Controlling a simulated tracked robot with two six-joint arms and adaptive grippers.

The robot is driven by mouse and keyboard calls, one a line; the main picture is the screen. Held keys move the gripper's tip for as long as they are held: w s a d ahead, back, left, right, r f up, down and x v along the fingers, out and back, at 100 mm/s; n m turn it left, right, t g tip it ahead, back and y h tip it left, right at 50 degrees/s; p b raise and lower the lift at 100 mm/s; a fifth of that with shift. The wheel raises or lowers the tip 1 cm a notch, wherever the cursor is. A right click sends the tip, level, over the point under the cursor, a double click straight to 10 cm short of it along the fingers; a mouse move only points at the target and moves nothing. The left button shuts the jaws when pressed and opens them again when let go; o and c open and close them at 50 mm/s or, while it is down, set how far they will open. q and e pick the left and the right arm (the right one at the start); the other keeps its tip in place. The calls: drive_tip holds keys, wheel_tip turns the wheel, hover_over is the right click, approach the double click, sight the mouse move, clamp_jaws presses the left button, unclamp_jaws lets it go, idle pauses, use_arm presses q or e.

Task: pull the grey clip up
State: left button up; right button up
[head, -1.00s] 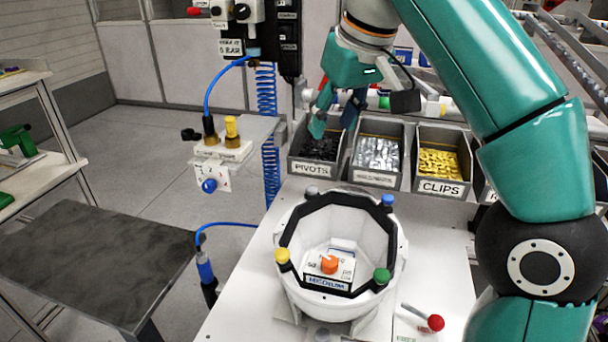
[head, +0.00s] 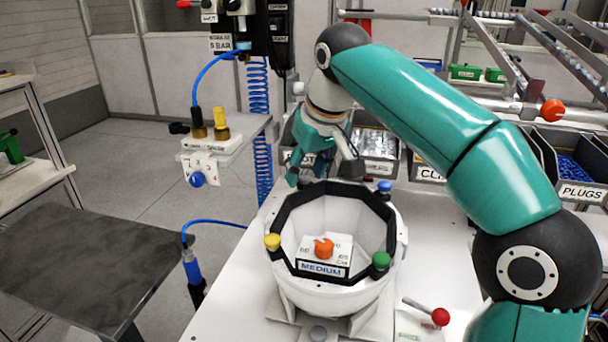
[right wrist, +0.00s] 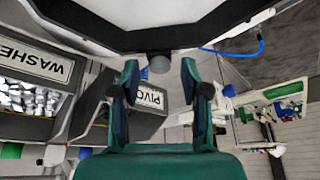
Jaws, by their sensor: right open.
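The white helmet shell (head: 335,292) with a black octagonal rim stands on the white bench. Its rim carries a yellow clip (head: 272,242), a green clip (head: 381,260) and a blue clip (head: 385,186). The grey clip (right wrist: 159,64) shows in the right wrist view as a short grey cylinder at the rim, between and just beyond my fingertips. My left gripper is not in view.
Inside the shell is an orange knob (head: 324,248) above a "MEDIUM" label. Bins stand behind, including plugs (head: 580,192) at right. A red-knobbed lever (head: 440,316) is at front right.

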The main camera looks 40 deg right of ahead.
drive_tip(key=shift+f, duration=0.1)
clamp_jaws()
idle(0.4)
drive_tip(key=shift+r+p, duration=0.8)
drive_tip(key=shift+p, duration=0.3)
drive_tip(key=shift+f, duration=0.15)
unclamp_jaws()
